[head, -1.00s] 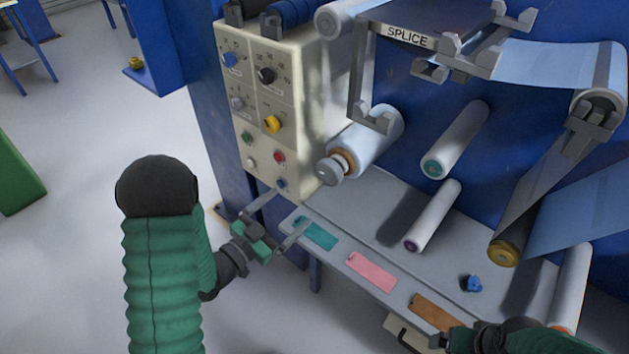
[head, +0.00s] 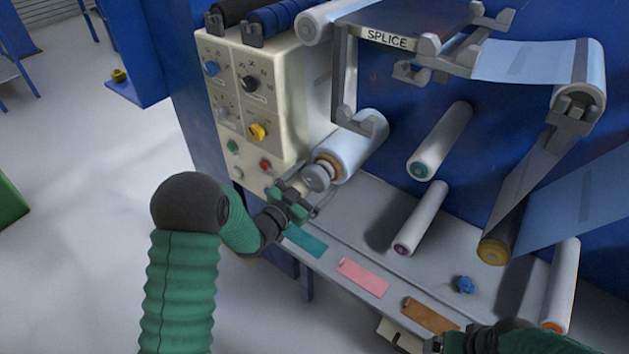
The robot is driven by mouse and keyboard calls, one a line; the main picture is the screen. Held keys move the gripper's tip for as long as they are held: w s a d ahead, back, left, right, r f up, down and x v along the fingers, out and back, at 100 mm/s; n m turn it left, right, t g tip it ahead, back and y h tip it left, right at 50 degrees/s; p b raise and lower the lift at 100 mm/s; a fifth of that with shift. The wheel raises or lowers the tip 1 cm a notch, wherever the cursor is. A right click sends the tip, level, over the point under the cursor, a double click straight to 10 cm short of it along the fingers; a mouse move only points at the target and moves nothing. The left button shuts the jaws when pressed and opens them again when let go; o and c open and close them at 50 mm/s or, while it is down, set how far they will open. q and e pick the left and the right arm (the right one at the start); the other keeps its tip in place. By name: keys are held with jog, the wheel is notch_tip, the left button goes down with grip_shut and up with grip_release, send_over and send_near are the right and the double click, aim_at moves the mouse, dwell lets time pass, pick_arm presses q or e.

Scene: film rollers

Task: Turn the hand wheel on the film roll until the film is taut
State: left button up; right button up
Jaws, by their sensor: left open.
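The film roll (head: 359,146) is pale blue-white and sits on the blue machine wall, with an orange-brown ring at its near end. Its grey hand wheel (head: 316,177) faces me at that end. My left gripper (head: 311,196) is open, with its fingers close to the hand wheel, just below and left of it. I cannot tell whether a finger touches the wheel. My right gripper (head: 404,339) is at the bottom edge, low by the shelf's front, and its jaws are too unclear to read.
A cream control panel (head: 246,120) with several knobs stands left of the roll. A grey shelf (head: 350,215) below carries teal, pink and orange strips and a blue knob-like piece (head: 464,285). Several other rollers (head: 440,141) stick out on the right. A splice bracket (head: 387,38) hangs above.

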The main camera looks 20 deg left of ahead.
pick_arm(q)
jog(key=c, duration=1.4)
jog(key=shift+n, duration=0.3)
jog(key=n+p, duration=0.2)
jog(key=n, duration=0.2)
jog(key=shift+r, duration=0.1)
jog(key=n+p, duration=0.2)
jog(key=n, duration=0.3)
jog(key=shift+p, duration=0.3)
jog(key=o, duration=1.4)
